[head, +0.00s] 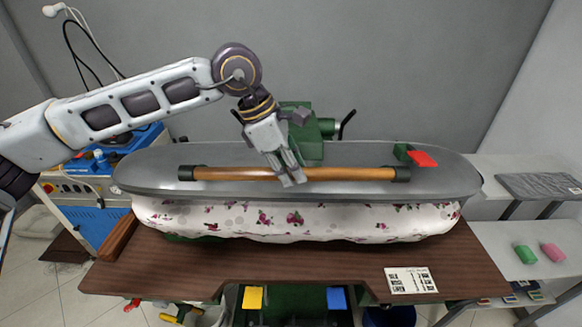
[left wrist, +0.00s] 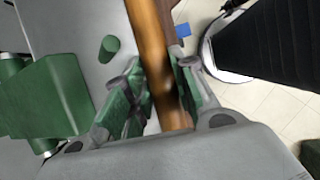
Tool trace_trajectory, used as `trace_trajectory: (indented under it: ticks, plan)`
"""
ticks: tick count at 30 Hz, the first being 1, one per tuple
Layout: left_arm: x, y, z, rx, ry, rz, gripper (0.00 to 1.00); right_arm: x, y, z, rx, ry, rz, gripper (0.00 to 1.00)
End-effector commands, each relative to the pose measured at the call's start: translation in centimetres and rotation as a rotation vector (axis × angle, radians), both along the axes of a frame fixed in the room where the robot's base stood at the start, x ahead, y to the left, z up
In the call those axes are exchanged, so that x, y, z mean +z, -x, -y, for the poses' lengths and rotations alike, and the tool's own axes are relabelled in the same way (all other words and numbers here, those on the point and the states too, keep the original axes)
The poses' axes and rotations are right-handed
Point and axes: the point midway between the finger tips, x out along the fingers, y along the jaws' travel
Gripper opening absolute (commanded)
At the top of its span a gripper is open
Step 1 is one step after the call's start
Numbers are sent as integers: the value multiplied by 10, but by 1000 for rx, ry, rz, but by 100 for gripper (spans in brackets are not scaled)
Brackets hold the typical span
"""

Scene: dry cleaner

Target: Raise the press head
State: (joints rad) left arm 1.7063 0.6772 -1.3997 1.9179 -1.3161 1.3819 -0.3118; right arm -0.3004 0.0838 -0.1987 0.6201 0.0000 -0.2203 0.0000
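The press head (head: 330,185) is a long grey oval plate. It lies low over the padded board with a white floral cover (head: 300,218), with no clear gap between them. A wooden handle bar (head: 345,173) with dark green ends runs along the front of the press head. My left gripper (head: 291,178) is at the middle of the bar, reaching down from above. In the left wrist view its green-padded fingers lie on both sides of the handle bar (left wrist: 153,35) and appear to press against it. My right gripper is not in view.
A brown wooden table (head: 200,265) surrounds the press, with yellow (head: 252,297) and blue (head: 336,298) pedals below its front edge. A red tag (head: 423,159) is on the head. A white shelf (head: 510,235) stands at right, a blue machine (head: 85,215) at left.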

Motion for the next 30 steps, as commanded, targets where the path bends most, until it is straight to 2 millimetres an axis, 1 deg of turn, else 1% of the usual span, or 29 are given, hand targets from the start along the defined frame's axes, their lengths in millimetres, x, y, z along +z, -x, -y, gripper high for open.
trace_trajectory:
  ticks: [1, 3, 5, 12, 17, 23, 26, 30]
  plan:
    - [0, 0, 0, 0, 0, 0, 16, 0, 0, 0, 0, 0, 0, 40]
    - [0, 0, 0, 0, 0, 0, 7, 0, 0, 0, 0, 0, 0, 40]
    - [0, 0, 0, 0, 0, 0, 0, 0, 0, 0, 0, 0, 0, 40]
    - [1, 0, 0, 0, 0, 1, 0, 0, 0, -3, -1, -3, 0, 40]
    - [6, -2, 0, 0, 0, 1, 0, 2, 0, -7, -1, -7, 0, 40]
    - [22, -6, 0, 1, 2, 4, 0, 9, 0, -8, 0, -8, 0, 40]
    - [35, -10, 0, 1, 3, 4, 0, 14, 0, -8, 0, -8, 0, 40]
    - [57, -16, 1, 2, 4, 6, 0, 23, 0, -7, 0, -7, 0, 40]
